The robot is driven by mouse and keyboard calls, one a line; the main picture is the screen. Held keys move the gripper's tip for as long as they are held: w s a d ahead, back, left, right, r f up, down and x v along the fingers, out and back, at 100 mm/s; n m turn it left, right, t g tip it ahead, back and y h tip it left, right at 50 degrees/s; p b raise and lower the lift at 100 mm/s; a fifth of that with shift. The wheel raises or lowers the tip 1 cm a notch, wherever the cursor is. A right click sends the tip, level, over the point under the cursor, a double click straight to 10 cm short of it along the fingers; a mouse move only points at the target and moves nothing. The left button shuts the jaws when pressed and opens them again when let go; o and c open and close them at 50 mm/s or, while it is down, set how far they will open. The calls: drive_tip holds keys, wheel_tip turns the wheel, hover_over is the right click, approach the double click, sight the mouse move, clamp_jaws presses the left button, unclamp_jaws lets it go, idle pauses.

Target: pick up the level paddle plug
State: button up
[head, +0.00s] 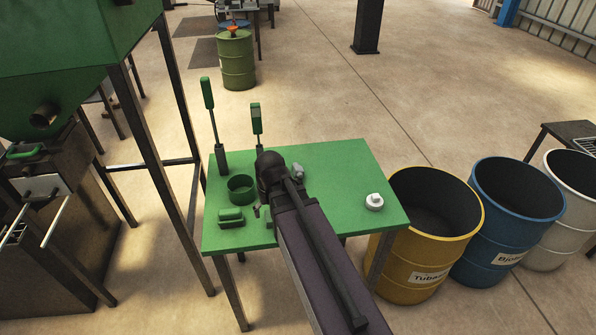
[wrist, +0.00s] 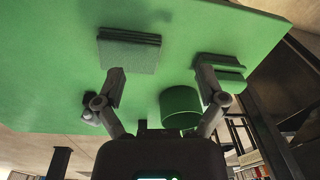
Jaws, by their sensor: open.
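A low green piece with a raised ridge (head: 231,216) lies near the table's left front edge. It also shows at upper right in the wrist view (wrist: 222,68), by the right finger's tip. A squarish green block (wrist: 129,52) with a dark layered edge lies near the left finger in the wrist view; my arm hides it in the head view. I cannot tell for certain which is the level paddle plug. My gripper (wrist: 163,85) is open and empty over the table, its fingers spread. Contact between fingers and pieces cannot be made out.
A green ring-shaped cup (head: 241,188) stands behind the ridged piece. Two upright green-paddled levers (head: 208,95) (head: 256,119) rise at the back. A white knob-like piece (head: 374,201) sits at right on the green table (head: 340,170). A yellow drum (head: 425,255) stands close beside the table.

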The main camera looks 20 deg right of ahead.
drive_tip(key=w+d+r+m+t+y+p, duration=0.1)
drive_tip(key=w+d+r+m+t, duration=0.1)
drive_tip(key=w+d, duration=0.8)
drive_tip(key=m+t+p, duration=0.1)
drive_tip(key=t, duration=0.1)
approach(299, 167)
drive_tip(key=s+v, duration=0.1)
drive_tip(key=v, duration=0.3)
drive_tip(key=shift+w+d+f, duration=0.1)
drive_tip(key=shift+w+f, duration=0.15)
drive_tip(key=shift+w, duration=0.05)
drive_tip(key=shift+f, duration=0.1)
drive_tip(key=b+x, duration=0.7)
drive_tip(key=x, duration=0.1)
drive_tip(key=shift+w+f, duration=0.1)
drive_tip(key=shift+w, duration=0.15)
drive_tip(key=shift+b, duration=0.3)
drive_tip(key=shift+b+x, duration=2.25)
drive_tip(key=shift+x, duration=0.35)
clamp_jaws()
